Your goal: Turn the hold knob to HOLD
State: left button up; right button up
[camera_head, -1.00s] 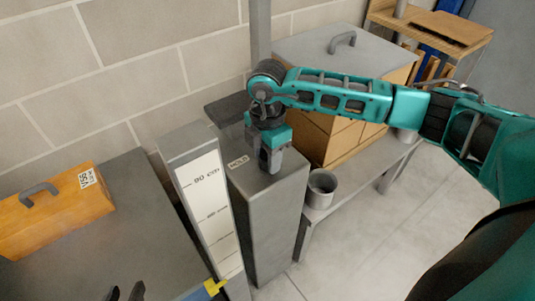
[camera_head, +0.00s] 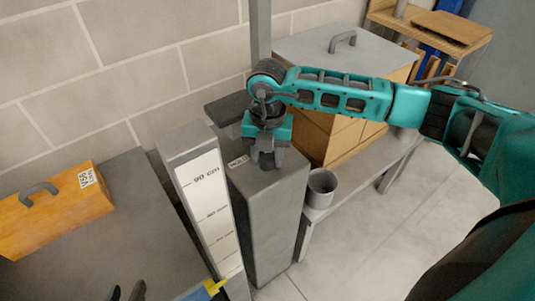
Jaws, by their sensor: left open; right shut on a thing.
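The grey pedestal (camera_head: 270,215) stands in the middle, with a small HOLD label (camera_head: 238,162) on its top. My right gripper (camera_head: 267,160) points down onto the top, just right of the label. It is shut on the hold knob, which its fingers and wrist hide, so I cannot read the knob's angle. My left gripper (camera_head: 126,292) shows only as dark fingertips at the bottom edge, apart and empty, away from the pedestal.
A white height gauge post (camera_head: 205,195) stands close left of the pedestal. An orange case (camera_head: 50,210) lies on the dark table (camera_head: 120,235). A grey cup (camera_head: 321,188) sits on the low bench (camera_head: 365,165) to the right. A lidded wooden cabinet (camera_head: 345,140) stands behind.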

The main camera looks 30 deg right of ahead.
aim_at(268, 154)
jog(key=n, duration=0.5)
jog(key=shift+b, duration=0.4)
jog(key=shift+n+b, duration=0.3)
jog(key=shift+n, duration=1.5)
jog(key=o, duration=1.1)
jog(key=shift+c, duration=0.2)
notch_tip(268, 154, up, 13)
jog(key=p, duration=0.2)
